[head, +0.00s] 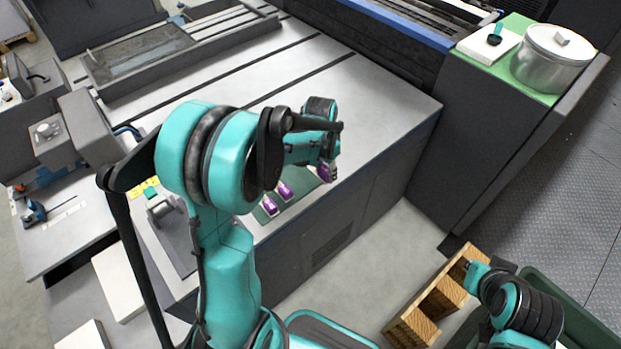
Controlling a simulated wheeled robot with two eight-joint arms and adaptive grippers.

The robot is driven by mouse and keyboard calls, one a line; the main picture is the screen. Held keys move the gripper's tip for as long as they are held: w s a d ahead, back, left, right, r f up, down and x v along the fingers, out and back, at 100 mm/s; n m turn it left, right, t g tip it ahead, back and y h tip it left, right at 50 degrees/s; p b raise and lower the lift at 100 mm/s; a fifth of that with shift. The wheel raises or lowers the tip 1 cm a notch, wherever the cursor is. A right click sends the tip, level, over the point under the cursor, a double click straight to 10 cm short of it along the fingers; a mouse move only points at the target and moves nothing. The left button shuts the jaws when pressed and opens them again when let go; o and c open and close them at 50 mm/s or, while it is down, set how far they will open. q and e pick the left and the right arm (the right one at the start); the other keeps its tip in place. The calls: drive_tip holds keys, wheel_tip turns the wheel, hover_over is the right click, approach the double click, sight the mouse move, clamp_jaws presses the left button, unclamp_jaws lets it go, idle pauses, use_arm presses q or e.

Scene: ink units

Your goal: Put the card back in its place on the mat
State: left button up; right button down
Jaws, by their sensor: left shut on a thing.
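A dark green mat (262,216) lies near the front edge of the grey press table, partly hidden by my left arm. Two purple-and-white cards (285,191) lie on it. My left gripper (325,170) is over the mat's right end, at the table's front edge. It is shut on a small purple-and-white card (325,174), mostly hidden by the fingers. I cannot tell whether this card touches the mat. My right arm shows at the lower right, but no fingers of its gripper can be made out.
A wooden crate (408,326) with compartments stands on the floor at the lower right, beside my right arm. A metal pot (552,58) stands on a green-topped cabinet at the upper right. The table is clear behind the gripper. A grey device stands left of the mat.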

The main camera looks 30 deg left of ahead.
use_arm(q)
drive_tip(key=b, duration=0.2)
hover_over(310, 183)
drive_tip(key=f, duration=0.3)
drive_tip(key=shift+s+a+f, duration=0.1)
drive_tip(key=shift+s+f, duration=0.1)
drive_tip(key=shift+f, duration=0.2)
wheel_tip(310, 183, down, 4)
drive_tip(key=shift+r+b, duration=0.1)
drive_tip(key=shift+b, duration=0.55)
drive_tip(key=o, duration=1.1)
